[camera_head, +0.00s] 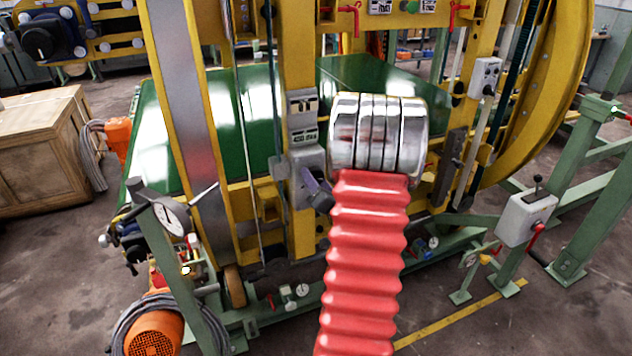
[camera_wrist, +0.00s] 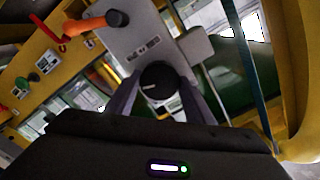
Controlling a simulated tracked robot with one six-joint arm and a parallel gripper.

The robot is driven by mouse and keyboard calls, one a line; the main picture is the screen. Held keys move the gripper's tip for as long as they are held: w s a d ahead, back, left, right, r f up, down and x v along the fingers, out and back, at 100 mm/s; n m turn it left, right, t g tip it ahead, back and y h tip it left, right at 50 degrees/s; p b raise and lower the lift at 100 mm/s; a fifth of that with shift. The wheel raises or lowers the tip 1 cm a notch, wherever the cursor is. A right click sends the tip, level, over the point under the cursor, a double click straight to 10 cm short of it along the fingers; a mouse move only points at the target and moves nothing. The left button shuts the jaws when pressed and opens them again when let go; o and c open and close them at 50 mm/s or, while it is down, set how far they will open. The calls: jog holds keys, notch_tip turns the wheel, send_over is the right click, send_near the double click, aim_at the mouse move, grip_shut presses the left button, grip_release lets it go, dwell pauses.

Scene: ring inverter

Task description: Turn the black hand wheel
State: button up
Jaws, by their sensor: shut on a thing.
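In the wrist view, the black hand wheel (camera_wrist: 157,84) is a small round black knob with a white mark on its face. It sits on a grey panel. My gripper (camera_wrist: 162,90) has one purple-grey finger on each side of the wheel and is shut on it. In the head view, my gripper (camera_head: 313,186) shows only in part beside a grey box (camera_head: 303,162) on a yellow post. The wheel is hidden there behind the gripper and my arm.
An orange lever with a black end (camera_wrist: 98,24) stands close by on the same panel. The yellow post (camera_head: 297,60) and green belt (camera_head: 245,115) are behind my gripper. A grey box with a red handle (camera_head: 526,217) stands right. Floor is bare at lower right.

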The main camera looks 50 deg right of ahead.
jog(key=shift+f+m, duration=0.1)
jog(key=shift+m, duration=2.1)
jog(key=shift+s+d, duration=0.1)
jog(key=o, duration=1.1)
jog(key=shift+c, duration=0.2)
